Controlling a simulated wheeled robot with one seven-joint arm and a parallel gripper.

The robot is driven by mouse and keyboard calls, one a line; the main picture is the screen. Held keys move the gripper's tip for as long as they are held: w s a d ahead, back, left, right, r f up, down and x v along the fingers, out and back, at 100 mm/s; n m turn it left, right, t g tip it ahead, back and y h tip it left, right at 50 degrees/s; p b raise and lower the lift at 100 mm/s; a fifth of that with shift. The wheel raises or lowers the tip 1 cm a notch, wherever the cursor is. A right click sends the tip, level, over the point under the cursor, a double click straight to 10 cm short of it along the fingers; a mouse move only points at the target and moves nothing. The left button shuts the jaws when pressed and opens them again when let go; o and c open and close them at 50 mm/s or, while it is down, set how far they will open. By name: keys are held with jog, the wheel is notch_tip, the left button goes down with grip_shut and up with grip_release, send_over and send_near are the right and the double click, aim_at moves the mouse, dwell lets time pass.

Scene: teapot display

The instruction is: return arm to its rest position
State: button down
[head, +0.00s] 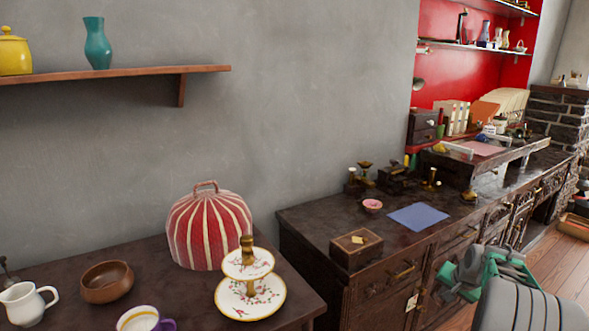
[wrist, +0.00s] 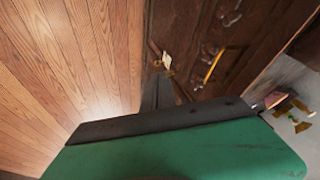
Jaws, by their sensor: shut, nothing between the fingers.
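My gripper (wrist: 157,92) shows in the wrist view as dark fingers held together beyond the green housing. It is empty. It points toward the dark carved cabinet (head: 345,285), near a small paper tag (wrist: 166,60). In the head view my green and grey arm is folded at the lower right, in front of the cabinet's drawers and doors. The fingertips are hard to make out in that view.
The cabinet's front, with its brass handle (head: 402,271), is close to my arm. Wooden floor (wrist: 60,60) lies open at the left of the wrist view.

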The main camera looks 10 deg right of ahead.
jog(key=s+a+r+n+g+p, duration=0.1)
jog(key=s+a+r+n+p, duration=0.15)
jog(key=a+r+p, duration=0.6)
jog(key=s+a+r+n+p, duration=0.2)
jog(key=s+a+r+p, duration=0.1)
jog(key=a+r, duration=0.9)
jog(key=s+a+r+n+p, duration=0.1)
jog(key=s+a+r+p, duration=0.2)
jog(key=s+a+p, duration=0.1)
jog(key=s+a+r+n+g+p, duration=0.1)
jog(key=s+a+r+n+p, duration=0.1)
jog(key=s+a, duration=0.4)
jog(key=s+a+r+n+y+p, duration=0.1)
jog(key=s+a+r+p, duration=0.3)
jog(key=s, duration=0.5)
jog(key=shift+s+a+r+n+g+p, duration=0.2)
jog(key=shift+a+n+g+p, duration=0.2)
jog(key=shift+a+n+p, duration=0.5)
jog(key=shift+a+m, duration=0.1)
jog(key=shift+m, duration=0.15)
